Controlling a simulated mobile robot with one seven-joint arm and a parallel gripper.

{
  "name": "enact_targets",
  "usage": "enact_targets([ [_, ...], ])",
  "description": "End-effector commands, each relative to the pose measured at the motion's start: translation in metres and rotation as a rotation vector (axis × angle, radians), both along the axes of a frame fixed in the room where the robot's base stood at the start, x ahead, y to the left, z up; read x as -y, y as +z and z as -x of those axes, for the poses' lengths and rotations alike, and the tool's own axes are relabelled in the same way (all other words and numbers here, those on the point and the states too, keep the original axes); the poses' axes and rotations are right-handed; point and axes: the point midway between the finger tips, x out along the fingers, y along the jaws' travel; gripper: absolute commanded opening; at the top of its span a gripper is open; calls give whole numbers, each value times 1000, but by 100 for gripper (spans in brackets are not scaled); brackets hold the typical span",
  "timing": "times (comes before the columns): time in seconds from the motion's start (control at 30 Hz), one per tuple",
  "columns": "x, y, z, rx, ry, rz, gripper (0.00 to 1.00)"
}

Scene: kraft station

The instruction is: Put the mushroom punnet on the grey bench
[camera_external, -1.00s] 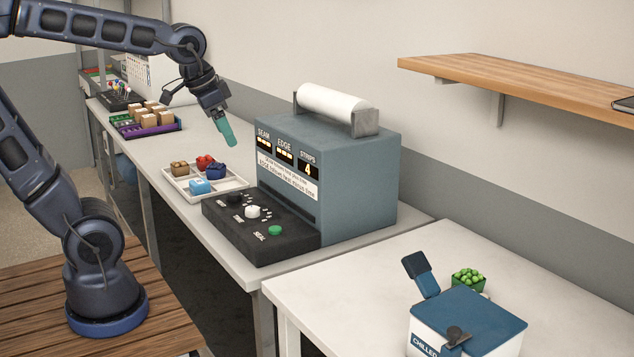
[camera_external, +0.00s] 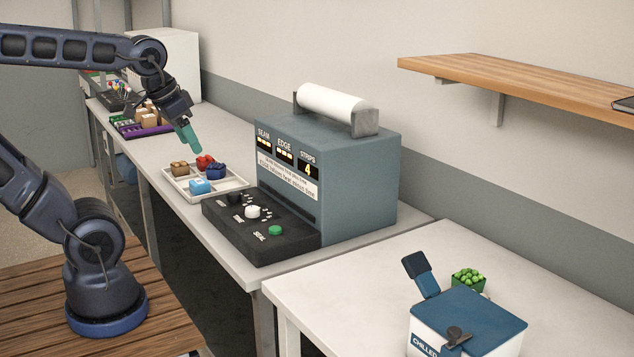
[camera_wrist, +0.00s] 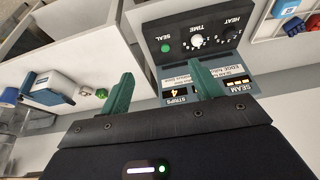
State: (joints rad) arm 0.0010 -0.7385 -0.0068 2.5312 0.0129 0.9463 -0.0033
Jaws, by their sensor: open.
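My gripper (camera_external: 194,146) has green fingers and hangs above the far side of a white divided tray (camera_external: 237,187). In the wrist view my gripper (camera_wrist: 163,74) is open with nothing between its fingers. Red (camera_external: 205,162), dark blue (camera_external: 216,171) and light blue (camera_external: 200,187) items share the tray. The tray stands on a light grey bench (camera_external: 222,223). A second, whiter bench (camera_external: 350,285) stands at right.
A blue-grey sealing machine (camera_external: 350,190) with a white roll stands right of the tray. A chilled box (camera_external: 480,320) and a green punnet (camera_external: 468,280) stand on the right bench. A wooden shelf (camera_external: 520,82) juts from the wall.

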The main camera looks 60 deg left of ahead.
Motion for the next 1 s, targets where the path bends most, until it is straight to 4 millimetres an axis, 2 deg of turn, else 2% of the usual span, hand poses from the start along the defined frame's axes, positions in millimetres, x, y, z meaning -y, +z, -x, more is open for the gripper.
enact_targets([
  [0.17, 7, -1, -36, 0, -42, -79, 64],
  [0.47, 34, -14, -120, 19, -181, -222, 64],
  [0.77, 79, -43, -199, 47, -359, -299, 64],
  [1.0, 126, -78, -254, 79, -518, -307, 64],
])
